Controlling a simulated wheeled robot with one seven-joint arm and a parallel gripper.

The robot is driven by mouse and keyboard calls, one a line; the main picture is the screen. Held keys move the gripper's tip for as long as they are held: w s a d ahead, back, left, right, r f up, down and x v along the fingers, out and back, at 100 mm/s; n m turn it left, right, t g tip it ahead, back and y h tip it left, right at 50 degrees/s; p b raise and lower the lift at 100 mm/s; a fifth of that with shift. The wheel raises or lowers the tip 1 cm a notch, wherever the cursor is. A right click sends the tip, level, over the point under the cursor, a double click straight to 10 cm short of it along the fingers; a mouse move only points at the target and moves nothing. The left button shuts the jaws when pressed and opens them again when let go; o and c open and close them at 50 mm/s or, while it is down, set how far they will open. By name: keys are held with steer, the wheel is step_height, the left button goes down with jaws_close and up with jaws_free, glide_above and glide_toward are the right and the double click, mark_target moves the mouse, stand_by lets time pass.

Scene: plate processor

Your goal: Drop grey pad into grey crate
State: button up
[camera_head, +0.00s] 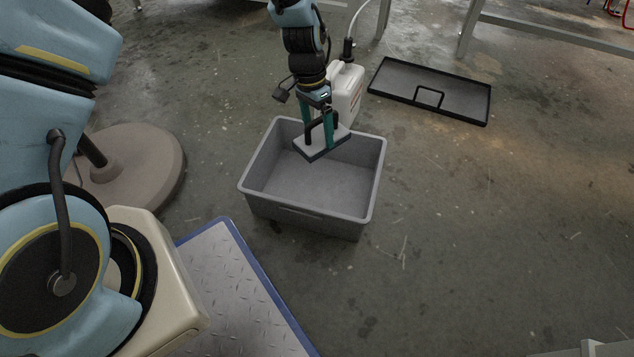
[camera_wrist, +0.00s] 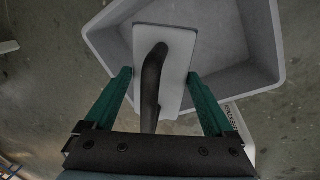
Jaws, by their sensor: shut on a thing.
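The grey pad (camera_head: 314,149) is a flat rectangular block with a dark underside and a black handle. In the head view it hangs slightly tilted over the grey crate (camera_head: 256,164), towards the crate's far side. My gripper (camera_head: 319,135) has green fingers and is shut on the pad, its fingers on either side of the handle. In the wrist view the pad (camera_wrist: 178,60) lies between the fingers (camera_wrist: 158,85), with the crate (camera_wrist: 262,45) beyond it. The visible crate floor is bare. I cannot tell exactly how high the pad is above the floor.
A white canister (camera_head: 347,88) stands right behind the crate. A black-rimmed tray (camera_head: 455,87) with a handle lies on the floor at the back right. A blue-edged metal plate (camera_head: 225,285) lies in front. A round base (camera_head: 140,170) is at left. The floor to the right is clear.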

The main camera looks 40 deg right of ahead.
step_height(320, 180, down, 6)
steer(key=b, duration=0.5)
steer(key=shift+r, duration=0.2)
steer(key=o, duration=0.9)
steer(key=r+p, duration=0.1)
steer(key=r, duration=0.2)
steer(key=w+r+p, duration=0.1)
steer(key=r+p, duration=0.1)
steer(key=r, duration=0.2)
steer(key=w+r+p, duration=0.1)
steer(key=r, duration=0.2)
steer(key=shift+w+a+r+p, duration=0.1)
steer(key=shift+r+p, duration=0.25)
